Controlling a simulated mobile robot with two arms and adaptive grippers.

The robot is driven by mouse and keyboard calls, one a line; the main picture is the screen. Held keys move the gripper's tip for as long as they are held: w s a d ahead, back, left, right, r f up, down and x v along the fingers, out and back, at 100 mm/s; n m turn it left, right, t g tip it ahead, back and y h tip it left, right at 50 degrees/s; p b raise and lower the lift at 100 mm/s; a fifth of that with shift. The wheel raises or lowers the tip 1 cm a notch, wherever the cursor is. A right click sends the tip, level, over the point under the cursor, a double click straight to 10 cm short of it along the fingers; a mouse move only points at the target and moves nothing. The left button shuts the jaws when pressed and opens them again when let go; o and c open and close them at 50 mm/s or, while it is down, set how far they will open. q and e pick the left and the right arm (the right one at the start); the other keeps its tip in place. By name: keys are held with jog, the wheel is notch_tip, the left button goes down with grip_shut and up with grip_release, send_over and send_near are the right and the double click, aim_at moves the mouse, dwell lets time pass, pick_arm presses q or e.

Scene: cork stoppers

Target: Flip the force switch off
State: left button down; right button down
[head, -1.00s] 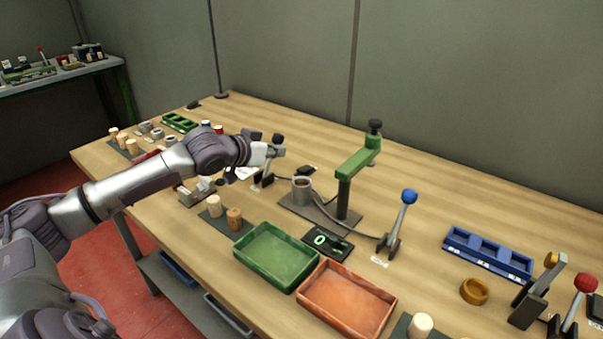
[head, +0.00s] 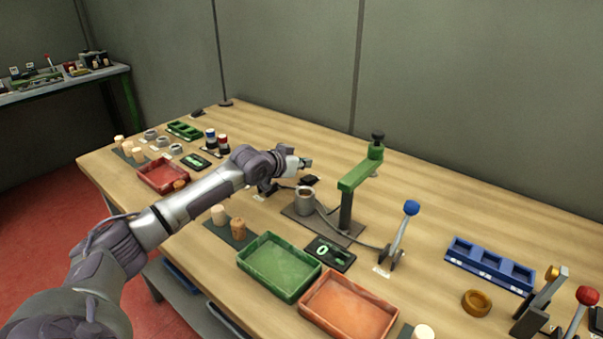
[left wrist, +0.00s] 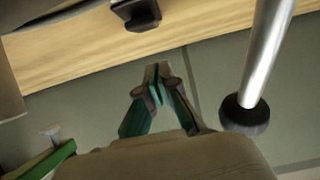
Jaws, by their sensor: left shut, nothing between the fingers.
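My left gripper (head: 305,163) is shut and empty above the middle of the table, left of the green press (head: 361,168). In the left wrist view its fingertips (left wrist: 158,75) meet. A metal lever with a black knob (left wrist: 245,114) stands close beside the gripper there, with a gap between them. A lever with a blue ball (head: 411,208) leans right of the press. The labels are too small to read, so I cannot tell which is the force switch.
Green (head: 279,266) and orange (head: 349,306) trays lie in front. A red-ball lever (head: 587,296) and a blue rack (head: 489,265) stand at right. The back right table is clear.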

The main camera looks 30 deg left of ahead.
aim_at(310, 176)
pick_arm(q)
jog(key=shift+s+a+f, duration=0.1)
jog(key=shift+s+f, duration=0.15)
jog(key=shift+f, duration=0.55)
jog(key=shift+s+a+f, duration=0.1)
jog(key=shift+s+f, duration=0.15)
jog(key=shift+f, duration=0.55)
jog(key=shift+d, duration=0.1)
jog(key=shift+s+f+p, duration=0.15)
jog(key=shift+f+p, duration=0.15)
jog(key=shift+p, duration=0.4)
jog(key=shift+s+f, duration=0.1)
jog(key=shift+r+p, duration=0.7)
jog(key=shift+r, duration=0.1)
